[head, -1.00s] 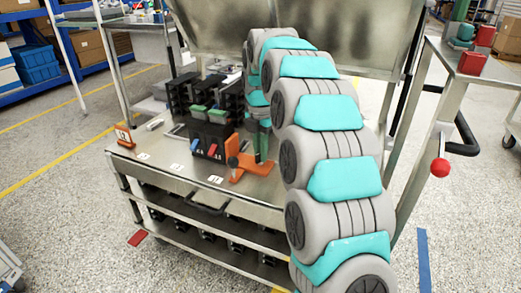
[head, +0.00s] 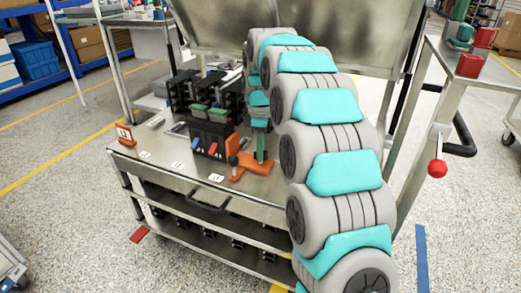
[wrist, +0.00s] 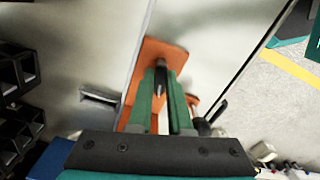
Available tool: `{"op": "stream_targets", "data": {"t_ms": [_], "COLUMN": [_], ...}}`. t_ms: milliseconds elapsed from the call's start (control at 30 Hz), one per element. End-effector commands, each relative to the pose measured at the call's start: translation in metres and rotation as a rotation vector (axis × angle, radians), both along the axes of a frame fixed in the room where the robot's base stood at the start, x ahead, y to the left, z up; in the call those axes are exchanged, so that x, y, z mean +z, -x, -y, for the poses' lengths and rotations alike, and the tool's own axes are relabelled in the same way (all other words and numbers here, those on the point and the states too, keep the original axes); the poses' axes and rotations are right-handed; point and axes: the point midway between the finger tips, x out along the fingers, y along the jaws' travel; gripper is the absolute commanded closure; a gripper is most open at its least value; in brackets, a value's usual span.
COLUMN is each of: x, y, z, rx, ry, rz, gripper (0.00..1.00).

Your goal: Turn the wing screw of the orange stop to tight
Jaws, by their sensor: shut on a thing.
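The orange stop (head: 250,170) sits on the metal bench top near its front edge. It also shows in the wrist view (wrist: 168,52), under my fingers. My gripper (head: 262,152) points down onto the stop, with green fingers. In the wrist view its two fingertips (wrist: 161,78) close around a small dark part of the stop, which looks like the wing screw (wrist: 159,80). The fingers hide much of this screw, so its angle and tightness cannot be told. A dark-knobbed lever (wrist: 216,112) stands beside the right finger.
A dark breaker block (head: 208,133) with green tops and blue and red levers stands just left of the stop. Several black units (head: 182,90) stand behind it. An orange-framed sign (head: 125,134) is at the bench's left corner. The front strip with white labels (head: 216,177) is mostly clear.

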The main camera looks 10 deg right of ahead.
Motion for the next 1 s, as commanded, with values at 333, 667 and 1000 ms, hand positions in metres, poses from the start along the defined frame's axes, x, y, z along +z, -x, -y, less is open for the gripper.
{"op": "stream_targets", "data": {"t_ms": [333,667,1000], "x": [0.0008,0.0008,0.0009], "y": [-0.0004,-0.0005,-0.0003], "z": [0.0009,0.0005,0.0012], "rx": [-0.329,-0.641,-0.965], "ry": [0.000,0.000,0.000], "rz": [0.002,0.002,0.002], "gripper": [1.00,1.00,1.00]}}
